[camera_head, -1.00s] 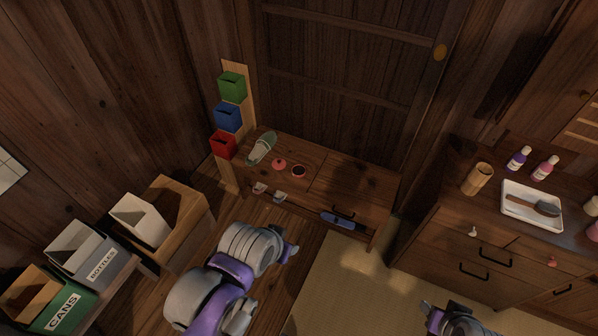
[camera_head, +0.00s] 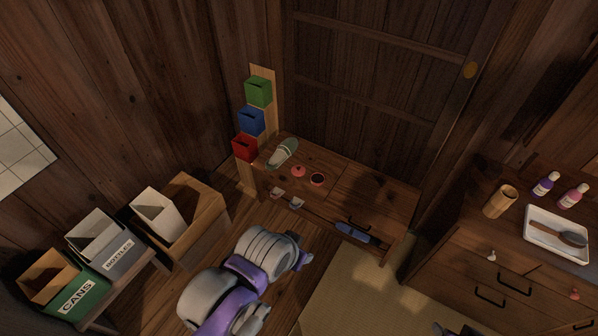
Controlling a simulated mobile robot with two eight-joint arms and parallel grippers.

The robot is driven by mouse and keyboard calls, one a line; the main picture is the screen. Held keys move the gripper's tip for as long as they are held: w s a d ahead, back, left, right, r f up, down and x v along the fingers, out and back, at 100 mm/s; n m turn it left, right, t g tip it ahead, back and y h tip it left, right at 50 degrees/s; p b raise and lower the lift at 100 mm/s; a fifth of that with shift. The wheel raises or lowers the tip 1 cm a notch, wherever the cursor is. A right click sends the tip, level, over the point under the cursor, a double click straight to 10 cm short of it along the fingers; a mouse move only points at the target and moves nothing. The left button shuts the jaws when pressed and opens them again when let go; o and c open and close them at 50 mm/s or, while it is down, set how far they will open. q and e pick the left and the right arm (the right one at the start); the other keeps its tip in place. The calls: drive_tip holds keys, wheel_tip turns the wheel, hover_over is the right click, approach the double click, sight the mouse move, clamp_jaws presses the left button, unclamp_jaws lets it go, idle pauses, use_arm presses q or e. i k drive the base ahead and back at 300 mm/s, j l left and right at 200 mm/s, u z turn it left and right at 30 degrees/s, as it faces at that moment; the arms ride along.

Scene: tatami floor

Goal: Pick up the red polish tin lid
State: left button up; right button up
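The red polish tin lid (camera_head: 298,171) lies on the low wooden bench (camera_head: 372,196), between a green slipper and the round open polish tin (camera_head: 317,180), which has a dark inside. The lid and the tin are apart. My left gripper (camera_head: 303,254) is in front of the bench, below and apart from the lid; its fingers are too small and dark to read. Of my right arm only a dark bit shows at the bottom edge, and its gripper cannot be made out.
The green slipper (camera_head: 283,153) lies at the bench's left end. Green (camera_head: 258,92), blue (camera_head: 251,121) and red (camera_head: 245,148) boxes hang beside it. Labelled bins (camera_head: 75,295) stand lower left. A drawer cabinet (camera_head: 470,262) with a white tray (camera_head: 541,246) stands right. Tatami (camera_head: 345,290) is clear.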

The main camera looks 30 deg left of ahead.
sight(298, 170)
drive_tip(key=i+j+z, duration=0.15)
drive_tip(key=j+z, duration=0.2)
drive_tip(key=j, duration=0.55)
drive_tip(key=j+z, duration=0.35)
drive_tip(key=j, duration=0.6)
drive_tip(key=k+j+z, duration=0.1)
drive_tip(key=j+z, duration=0.25)
drive_tip(key=j, duration=0.55)
